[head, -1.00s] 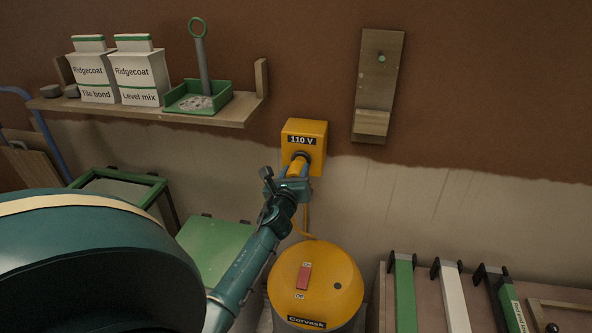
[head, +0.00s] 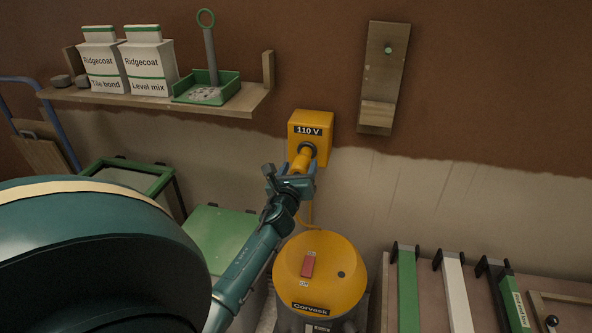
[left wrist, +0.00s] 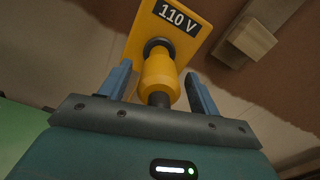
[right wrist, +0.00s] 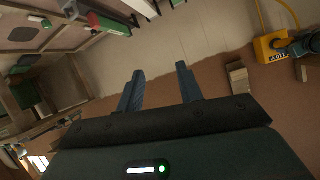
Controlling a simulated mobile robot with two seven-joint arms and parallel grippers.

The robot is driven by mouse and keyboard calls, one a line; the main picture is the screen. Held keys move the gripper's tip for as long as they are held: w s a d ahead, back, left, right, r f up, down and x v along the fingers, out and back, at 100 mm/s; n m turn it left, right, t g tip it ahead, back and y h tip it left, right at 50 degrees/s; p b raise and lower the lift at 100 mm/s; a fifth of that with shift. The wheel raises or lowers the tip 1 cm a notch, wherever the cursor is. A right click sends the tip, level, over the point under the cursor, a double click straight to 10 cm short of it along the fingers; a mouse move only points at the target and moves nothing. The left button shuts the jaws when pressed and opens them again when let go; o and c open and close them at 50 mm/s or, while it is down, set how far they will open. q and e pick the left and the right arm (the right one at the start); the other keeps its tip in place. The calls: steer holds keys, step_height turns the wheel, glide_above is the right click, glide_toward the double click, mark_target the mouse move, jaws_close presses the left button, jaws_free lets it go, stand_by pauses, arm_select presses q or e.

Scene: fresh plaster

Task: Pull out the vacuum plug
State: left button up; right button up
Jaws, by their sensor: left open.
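The yellow vacuum plug (head: 302,161) sits in the socket of the yellow 110 V box (head: 311,128) on the wall. My left gripper (head: 300,169) is at the plug, its fingers open on either side of it. In the left wrist view the plug (left wrist: 160,78) stands between the two blue fingers, with a visible gap on each side. A dark cable end leaves the plug towards my gripper's palm. The yellow vacuum (head: 320,265) stands below the box. My right gripper (right wrist: 160,88) is open and empty, away from the plug; it does not show in the head view.
A shelf (head: 240,107) at left holds two Ridgecoat bags (head: 150,70) and a green tray (head: 215,92). A wooden bracket (head: 385,75) hangs right of the box. Below are a green-topped box (head: 222,232) and a rack with levels (head: 407,290). The wall between is clear.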

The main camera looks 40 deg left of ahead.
arm_select(q)
steer(key=v, duration=1.3)
